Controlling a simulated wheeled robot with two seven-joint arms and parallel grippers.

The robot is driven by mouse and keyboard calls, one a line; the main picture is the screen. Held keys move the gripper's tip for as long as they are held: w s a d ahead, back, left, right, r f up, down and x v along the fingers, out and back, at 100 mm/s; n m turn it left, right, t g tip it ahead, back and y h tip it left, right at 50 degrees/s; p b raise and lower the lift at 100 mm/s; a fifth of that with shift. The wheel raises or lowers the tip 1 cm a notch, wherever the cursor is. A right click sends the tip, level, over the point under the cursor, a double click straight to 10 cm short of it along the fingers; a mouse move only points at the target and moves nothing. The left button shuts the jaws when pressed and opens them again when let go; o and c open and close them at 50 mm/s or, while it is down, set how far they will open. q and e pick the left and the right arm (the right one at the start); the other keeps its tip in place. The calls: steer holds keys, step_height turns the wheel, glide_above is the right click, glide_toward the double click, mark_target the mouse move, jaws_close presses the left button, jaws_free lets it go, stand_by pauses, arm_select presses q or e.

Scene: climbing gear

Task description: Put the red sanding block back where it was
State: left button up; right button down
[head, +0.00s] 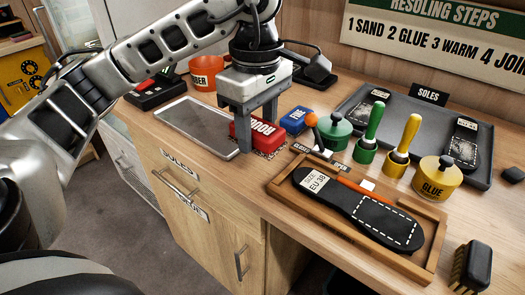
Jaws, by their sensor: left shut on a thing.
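The red sanding block (262,128), with white lettering on its side, is between the fingers of my left gripper (256,136), which is shut on it. The gripper points down from above. The block is at the bench top, just right of a flat grey tray (197,126). I cannot tell whether its underside touches the surface. A blue block (296,120) stands close behind it to the right. My right gripper is out of view.
A wooden tray (432,262) holding a black sole (360,208) lies at front right. Green pot (335,132), yellow glue pot (438,180) and upright brushes stand behind it. A dark soles tray (400,117) is at the back. A dark brush (472,268) sits at the right front.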

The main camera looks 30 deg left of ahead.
arm_select(q)
glide_above(262, 163)
steer(key=f, duration=0.5)
steer(key=shift+s+d+b, duration=0.15)
steer(key=shift+s+b, duration=0.15)
steer(key=shift+b, duration=0.1)
steer(key=shift+w+f, duration=0.15)
steer(key=shift+f, duration=0.85)
steer(key=shift+w+f, duration=0.15)
steer(key=shift+f, duration=0.8)
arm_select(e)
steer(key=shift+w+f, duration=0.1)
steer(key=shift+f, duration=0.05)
arm_select(q)
steer(key=shift+f+b, duration=0.2)
steer(key=shift+b, duration=0.1)
steer(key=o, duration=1)
steer(key=shift+c, duration=0.2)
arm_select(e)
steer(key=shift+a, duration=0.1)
arm_select(q)
steer(key=shift+r, duration=0.1)
